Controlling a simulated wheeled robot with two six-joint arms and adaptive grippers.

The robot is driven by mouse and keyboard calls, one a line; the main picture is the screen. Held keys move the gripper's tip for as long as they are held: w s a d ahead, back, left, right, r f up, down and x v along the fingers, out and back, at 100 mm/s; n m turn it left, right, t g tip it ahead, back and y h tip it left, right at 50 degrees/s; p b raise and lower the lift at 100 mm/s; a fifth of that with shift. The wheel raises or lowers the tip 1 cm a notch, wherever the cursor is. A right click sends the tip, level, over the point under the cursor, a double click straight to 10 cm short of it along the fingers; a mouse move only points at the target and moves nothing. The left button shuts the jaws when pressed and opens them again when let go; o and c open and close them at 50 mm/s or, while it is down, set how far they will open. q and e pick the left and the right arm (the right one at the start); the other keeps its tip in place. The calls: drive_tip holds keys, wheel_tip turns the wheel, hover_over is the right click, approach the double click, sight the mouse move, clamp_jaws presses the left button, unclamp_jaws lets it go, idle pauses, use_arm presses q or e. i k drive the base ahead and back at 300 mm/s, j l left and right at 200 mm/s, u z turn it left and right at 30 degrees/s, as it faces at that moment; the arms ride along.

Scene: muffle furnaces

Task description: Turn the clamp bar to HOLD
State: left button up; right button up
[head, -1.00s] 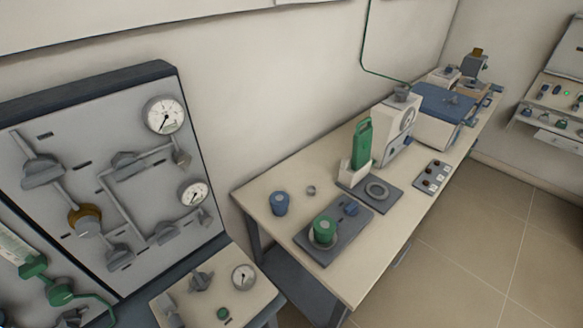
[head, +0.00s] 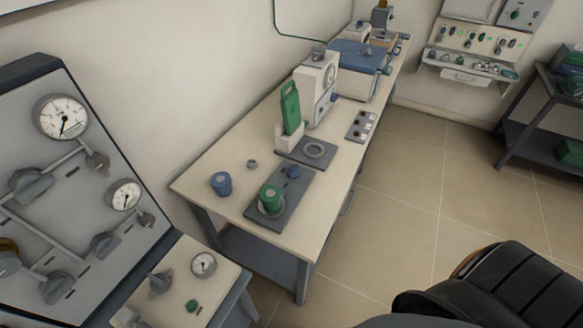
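I cannot make out a clamp bar or the word HOLD; markings are too small to read here. A small grey lever-like handle (head: 160,283) stands on the low bench unit at the bottom left, beside a small gauge (head: 203,264). Neither of my grippers is in view.
A panel (head: 100,170) with gauges and valve handles stands at the left. The long table (head: 225,160) runs along the wall. A control panel (head: 470,48) hangs on the far wall, and a dark shelf cart (head: 535,130) stands right. The tiled floor (head: 400,210) between is open.

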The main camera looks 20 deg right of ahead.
sight(293, 173)
drive_tip(key=u, duration=0.35)
drive_tip(key=l+u, duration=0.2)
drive_tip(key=l, duration=0.2)
drive_tip(key=k+l+u, duration=0.2)
drive_tip(key=l, duration=0.15)
drive_tip(key=l+u, duration=0.2)
drive_tip(key=l, duration=0.2)
drive_tip(key=l+u, duration=0.2)
drive_tip(key=l, duration=0.15)
drive_tip(key=k+l+u, duration=0.2)
drive_tip(key=l, duration=0.15)
